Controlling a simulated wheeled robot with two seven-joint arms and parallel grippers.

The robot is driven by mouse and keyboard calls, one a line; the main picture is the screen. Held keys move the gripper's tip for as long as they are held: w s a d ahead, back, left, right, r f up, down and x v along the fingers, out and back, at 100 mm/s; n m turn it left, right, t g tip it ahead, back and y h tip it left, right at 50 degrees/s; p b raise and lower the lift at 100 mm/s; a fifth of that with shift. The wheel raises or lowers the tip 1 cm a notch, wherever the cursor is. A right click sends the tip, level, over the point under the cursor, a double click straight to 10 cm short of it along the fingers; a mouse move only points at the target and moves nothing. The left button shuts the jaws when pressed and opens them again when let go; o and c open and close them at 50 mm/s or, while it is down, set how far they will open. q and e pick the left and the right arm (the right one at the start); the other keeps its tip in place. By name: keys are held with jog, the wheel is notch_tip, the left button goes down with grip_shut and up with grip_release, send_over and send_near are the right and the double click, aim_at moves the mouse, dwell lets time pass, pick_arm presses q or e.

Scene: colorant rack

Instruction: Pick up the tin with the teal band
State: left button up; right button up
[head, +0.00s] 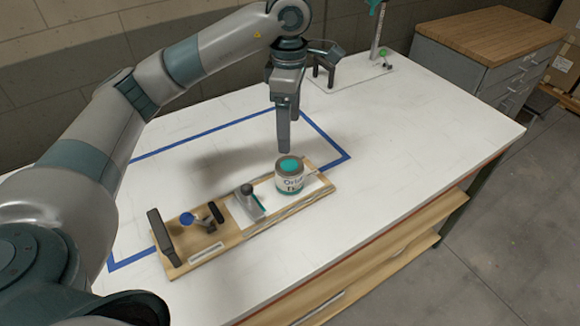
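A short round tin (290,177) with a teal top, a grey rim and a pale lettered label stands upright toward the right end of a wooden rack board (228,243). I cannot clearly make out a band around its side. My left gripper (284,148) points down just above and behind the tin in the picture, apart from it as far as I can tell. Its fingers are seen nearly edge-on and overlap, so their opening is hidden. No tin shows in its grasp. My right gripper is not in view.
On the board, left of the tin, are a grey knobbed piece (248,203), a blue-topped piece (188,218) and a dark upright plate (161,236). Blue tape (325,137) outlines part of the white table (420,130). A stand (378,30) is at the back. The table's right side is clear.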

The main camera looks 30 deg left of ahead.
pick_arm(q)
jog(key=shift+s+r, duration=0.1)
jog(key=shift+s, duration=0.05)
jog(key=p, duration=0.1)
send_over(290, 166)
notch_tip(290, 166, down, 7)
jog(key=shift+s+r, duration=0.1)
jog(key=shift+r, duration=0.1)
notch_tip(290, 166, down, 4)
jog(key=shift+f+p, duration=0.25)
jog(key=shift+p, duration=0.75)
jog(key=shift+f, duration=0.6)
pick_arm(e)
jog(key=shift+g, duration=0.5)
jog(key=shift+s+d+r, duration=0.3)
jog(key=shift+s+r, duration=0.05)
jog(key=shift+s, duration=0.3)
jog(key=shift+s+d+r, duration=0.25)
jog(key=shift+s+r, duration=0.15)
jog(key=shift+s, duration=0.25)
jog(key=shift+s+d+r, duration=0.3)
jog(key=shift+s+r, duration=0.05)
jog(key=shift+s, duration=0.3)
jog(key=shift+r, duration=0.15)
